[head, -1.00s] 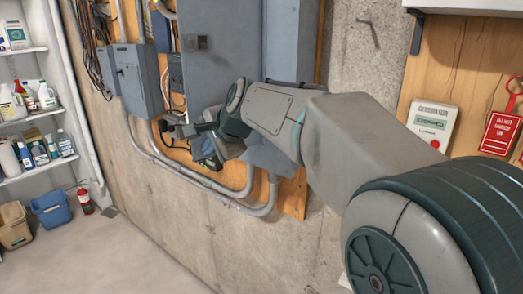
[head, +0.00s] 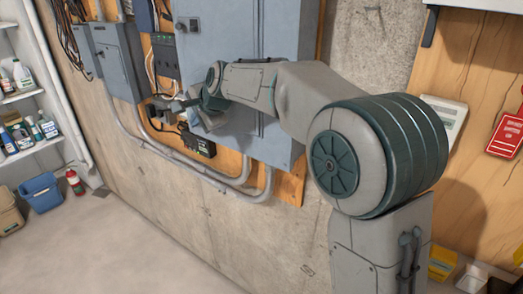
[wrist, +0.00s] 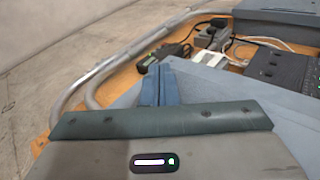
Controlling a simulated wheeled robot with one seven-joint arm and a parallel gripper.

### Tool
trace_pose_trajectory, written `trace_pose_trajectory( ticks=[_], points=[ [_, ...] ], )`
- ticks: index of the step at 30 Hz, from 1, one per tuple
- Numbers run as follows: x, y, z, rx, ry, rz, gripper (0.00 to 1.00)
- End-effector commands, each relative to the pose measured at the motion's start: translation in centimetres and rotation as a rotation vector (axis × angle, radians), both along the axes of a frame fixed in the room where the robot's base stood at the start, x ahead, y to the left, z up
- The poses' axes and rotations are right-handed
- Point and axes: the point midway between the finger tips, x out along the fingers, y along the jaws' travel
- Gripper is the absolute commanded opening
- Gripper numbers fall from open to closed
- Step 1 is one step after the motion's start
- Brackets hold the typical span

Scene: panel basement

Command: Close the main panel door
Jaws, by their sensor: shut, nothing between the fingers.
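The main panel (head: 288,60) is a tall grey-blue metal box on the wooden backboard. Its door (head: 228,35) is a flat grey-blue sheet with a dark latch (head: 188,26) near its left edge. The door covers the panel's front in the head view; I cannot tell whether a gap stays at its edge. My gripper (head: 172,106) is shut and empty, at the panel's lower left, with my arm across the panel's lower part. In the wrist view the shut fingers (wrist: 158,84) lie before a grey-blue surface (wrist: 222,105); contact is unclear.
A smaller grey box (head: 117,62) hangs to the left. A black device (head: 198,144) and conduits (head: 225,178) lie below the gripper. A red sign (head: 510,130) hangs at right. Shelves, a blue bin (head: 41,191) and an extinguisher (head: 74,181) stand left. Floor in front is clear.

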Motion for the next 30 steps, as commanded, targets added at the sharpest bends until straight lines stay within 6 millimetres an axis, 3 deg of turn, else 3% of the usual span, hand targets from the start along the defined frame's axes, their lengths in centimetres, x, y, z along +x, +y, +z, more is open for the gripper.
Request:
trace_pose_trajectory(
  ticks=[11, 17, 30],
  points=[
    [2.1, 0.6, 0.1, -0.004, -0.002, -0.207, 0.0],
    [3.5, -0.2, 0.0, -0.005, -0.004, -0.365, 0.0],
    [5.4, -1.8, 0.0, -0.001, -0.001, -0.482, 0.0]
  ],
)
